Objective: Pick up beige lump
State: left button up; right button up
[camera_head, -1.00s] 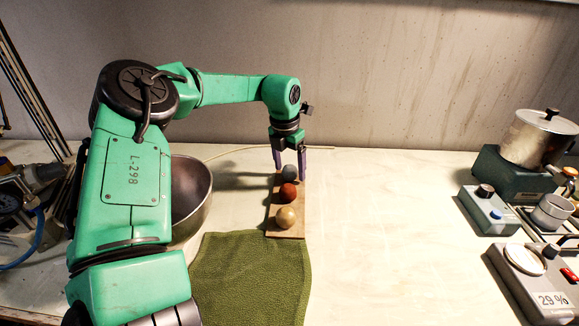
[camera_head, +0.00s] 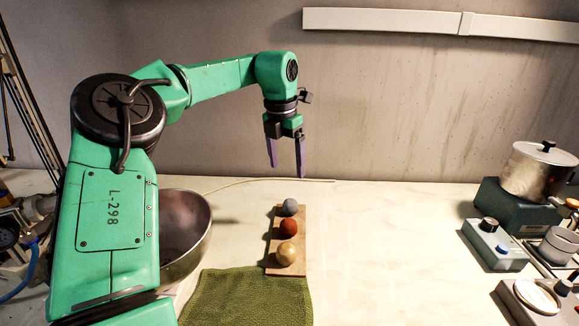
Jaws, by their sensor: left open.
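The beige lump (camera_head: 287,253) is a round ball at the near end of a small wooden board (camera_head: 299,231). A red-brown lump (camera_head: 289,228) sits in the middle of the board and a grey lump (camera_head: 290,207) at its far end. My left gripper (camera_head: 287,172) points down, open and empty, above and beyond the grey lump. It is clear of all the lumps. My right gripper is not in view.
A metal bowl (camera_head: 188,223) stands left of the board, partly behind my left arm. A green cloth (camera_head: 240,298) lies in front. Devices and a metal pot (camera_head: 540,172) stand at the right. The table right of the board is clear.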

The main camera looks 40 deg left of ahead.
aim_at(286, 253)
jog(key=k+l, duration=0.5)
jog(key=l, duration=0.15)
jog(key=k+l, duration=0.5)
jog(key=l, duration=0.15)
jog(key=k+l, duration=0.5)
jog(key=l, duration=0.15)
